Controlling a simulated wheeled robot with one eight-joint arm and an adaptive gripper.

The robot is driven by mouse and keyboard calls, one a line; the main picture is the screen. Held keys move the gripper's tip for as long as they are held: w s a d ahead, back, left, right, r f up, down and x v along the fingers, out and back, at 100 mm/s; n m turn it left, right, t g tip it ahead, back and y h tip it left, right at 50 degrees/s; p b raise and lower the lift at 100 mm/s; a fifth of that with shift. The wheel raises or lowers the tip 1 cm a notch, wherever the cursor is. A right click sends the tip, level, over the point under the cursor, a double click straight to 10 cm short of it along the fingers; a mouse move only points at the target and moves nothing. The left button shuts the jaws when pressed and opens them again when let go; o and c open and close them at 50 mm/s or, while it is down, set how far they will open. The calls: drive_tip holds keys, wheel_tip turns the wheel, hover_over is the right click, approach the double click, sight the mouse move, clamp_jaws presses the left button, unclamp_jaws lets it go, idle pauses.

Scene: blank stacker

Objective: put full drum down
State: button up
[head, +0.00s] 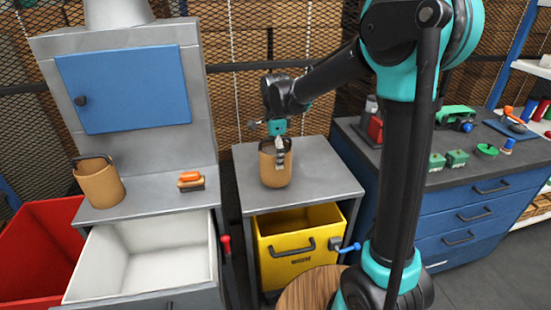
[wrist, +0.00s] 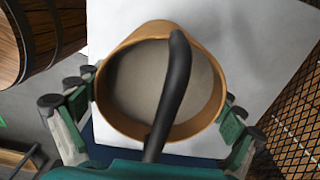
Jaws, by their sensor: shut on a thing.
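A tan drum (head: 275,170) with a dark handle is upright at the small grey table (head: 318,190) in the middle of the head view. My gripper (head: 280,145) is above and around it, shut on it. In the wrist view the drum (wrist: 110,97) shows from above, with a dark handle arched over its opening and a smooth grey inside. The gripper fingers (wrist: 155,118) lie on both sides of its rim. I cannot tell whether the drum's base touches the table top. A second tan drum (head: 100,187) with a handle stands on the grey bench at left.
An orange-handled brush (head: 190,181) lies on the left bench (head: 140,202), above an open white drawer (head: 150,250). A yellow bin (head: 298,245) sits under the small table. A blue cabinet (head: 450,225) with tools stands at right. The small table's top is otherwise clear.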

drive_tip(key=shift+f, duration=0.5)
drive_tip(key=shift+f, duration=0.15)
drive_tip(key=o, duration=1.4)
wheel_tip(320, 180, up, 12)
drive_tip(key=shift+r, duration=0.2)
